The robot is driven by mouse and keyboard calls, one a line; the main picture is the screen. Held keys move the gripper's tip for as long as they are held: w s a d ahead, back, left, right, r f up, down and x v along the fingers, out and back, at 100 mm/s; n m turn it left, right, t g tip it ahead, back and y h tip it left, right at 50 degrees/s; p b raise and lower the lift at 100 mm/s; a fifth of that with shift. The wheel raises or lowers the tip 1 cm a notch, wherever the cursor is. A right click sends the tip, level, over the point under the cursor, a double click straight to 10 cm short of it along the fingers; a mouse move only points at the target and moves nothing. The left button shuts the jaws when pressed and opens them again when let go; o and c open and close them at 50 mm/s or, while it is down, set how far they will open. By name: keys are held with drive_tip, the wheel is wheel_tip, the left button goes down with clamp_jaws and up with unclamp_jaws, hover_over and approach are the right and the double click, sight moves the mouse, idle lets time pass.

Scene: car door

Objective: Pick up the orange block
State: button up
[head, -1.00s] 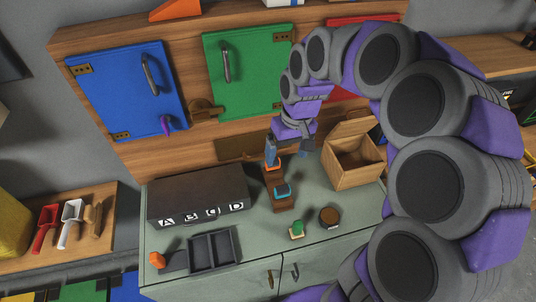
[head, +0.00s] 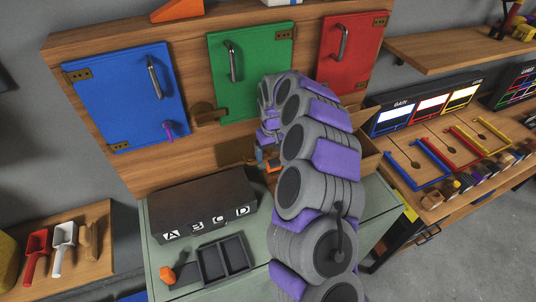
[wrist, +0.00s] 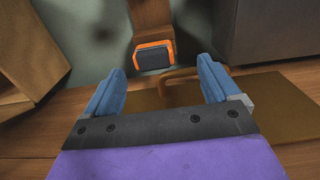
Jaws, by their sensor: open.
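An orange-rimmed block with a dark face (wrist: 153,56) sits at the end of a brown wooden stand (wrist: 152,15) in the wrist view. My gripper (wrist: 161,66) is open, with one blue finger on each side of the line to this block. The block is a little beyond or level with the fingertips; I cannot tell whether they touch. In the head view, a bit of orange (head: 273,169) shows beside my gripper (head: 265,157), mostly hidden by my arm. Another orange piece (head: 167,275) lies left of the black tray.
A dark case marked with letters (head: 203,205) stands left of my gripper on the green cabinet top. A black divided tray (head: 225,258) is in front of it. A wooden box (head: 368,140) is partly hidden behind my arm. Blue (head: 125,95), green (head: 252,75) and red (head: 352,50) doors are behind.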

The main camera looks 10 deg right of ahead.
sight(274, 162)
drive_tip(key=shift+d+f, duration=0.35)
drive_tip(key=shift+f, duration=0.1)
drive_tip(key=f, duration=0.1)
drive_tip(key=d+f+b, duration=0.1)
drive_tip(key=f, duration=0.1)
drive_tip(key=shift+f, duration=0.15)
drive_tip(key=f, duration=0.1)
drive_tip(key=a+f+b, duration=0.1)
drive_tip(key=f, duration=0.1)
drive_tip(key=shift+a+f, duration=0.2)
drive_tip(key=shift+d, duration=0.35)
drive_tip(key=shift+c, duration=0.2)
drive_tip(key=shift+d, duration=0.25)
drive_tip(key=shift+c, duration=1.4)
drive_tip(key=shift+a, duration=0.35)
drive_tip(key=c, duration=0.7)
drive_tip(key=shift+d+r+p, duration=0.15)
drive_tip(key=shift+r+p, duration=0.15)
drive_tip(key=shift+r, duration=0.1)
drive_tip(key=shift+c, duration=0.3)
drive_tip(key=shift+o, duration=0.2)
drive_tip(key=shift+w+r+p, duration=0.1)
drive_tip(key=shift+r+p, duration=0.35)
drive_tip(key=shift+r, duration=0.6)
drive_tip(key=shift+r+p, duration=0.7)
drive_tip(key=shift+r, duration=0.9)
